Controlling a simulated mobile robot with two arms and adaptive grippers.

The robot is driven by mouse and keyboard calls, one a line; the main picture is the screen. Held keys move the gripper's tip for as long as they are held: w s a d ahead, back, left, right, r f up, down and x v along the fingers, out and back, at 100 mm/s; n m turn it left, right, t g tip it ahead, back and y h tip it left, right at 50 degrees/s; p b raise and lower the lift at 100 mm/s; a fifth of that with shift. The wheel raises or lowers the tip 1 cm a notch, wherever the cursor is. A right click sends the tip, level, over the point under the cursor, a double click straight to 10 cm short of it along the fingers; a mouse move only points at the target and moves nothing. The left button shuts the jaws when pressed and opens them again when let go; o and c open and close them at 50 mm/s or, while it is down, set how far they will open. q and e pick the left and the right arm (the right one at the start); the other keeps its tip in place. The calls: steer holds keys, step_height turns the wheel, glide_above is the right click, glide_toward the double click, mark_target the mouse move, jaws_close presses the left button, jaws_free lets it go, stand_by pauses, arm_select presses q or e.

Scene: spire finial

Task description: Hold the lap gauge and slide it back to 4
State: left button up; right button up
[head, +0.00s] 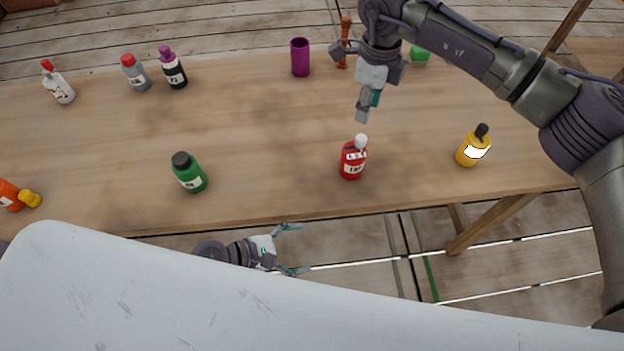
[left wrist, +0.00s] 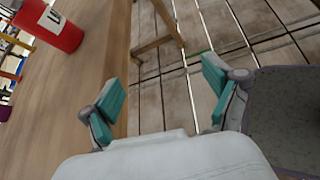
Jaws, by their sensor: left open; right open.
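I cannot make out a lap gauge in either view. My left gripper (head: 291,248) is open and empty, in front of the table's near edge. In the left wrist view its two teal fingers (left wrist: 162,97) stand wide apart with only floor and the table edge beyond. My right gripper (head: 364,108) is over the table, pointing down, seen edge-on, with nothing visible in it. A red bottle with a white cap (head: 352,160) stands just below it in the picture, apart from it. That red bottle also shows, partly cut off, in the left wrist view (left wrist: 52,28).
On the wooden table (head: 262,150) stand a green bottle (head: 188,172), a yellow bottle (head: 470,150), a purple cup (head: 300,57) and several bottles at the back left. An orange bottle (head: 12,196) lies at the left. The table's middle is clear.

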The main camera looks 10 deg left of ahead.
mark_target(362, 137)
arm_select(q)
steer(key=w+r+n+t, duration=0.1)
steer(key=w+r+n, duration=0.1)
steer(key=w+r, duration=0.1)
steer(key=w+r+n+t+y, duration=0.1)
steer(key=w+r+n, duration=0.1)
steer(key=w, duration=0.3)
steer(key=w+r+n+t, duration=0.2)
steer(key=w+r+n, duration=0.1)
steer(key=w, duration=0.1)
steer(key=shift+w+d+r+y, duration=0.3)
steer(key=shift+d+r, duration=0.05)
steer(key=shift+r, duration=0.05)
steer(key=x, duration=1.3)
steer(key=shift+w+f, duration=0.15)
steer(key=shift+w, duration=0.15)
steer(key=c, duration=1.4)
steer(key=shift+o, duration=0.2)
arm_select(e)
steer(key=shift+o, duration=1)
step_height(362, 137, down, 11)
steer(key=n, duration=0.5)
steer(key=shift+d+r+n, duration=0.1)
steer(key=shift+r+n, duration=0.1)
steer(key=shift+n, duration=0.1)
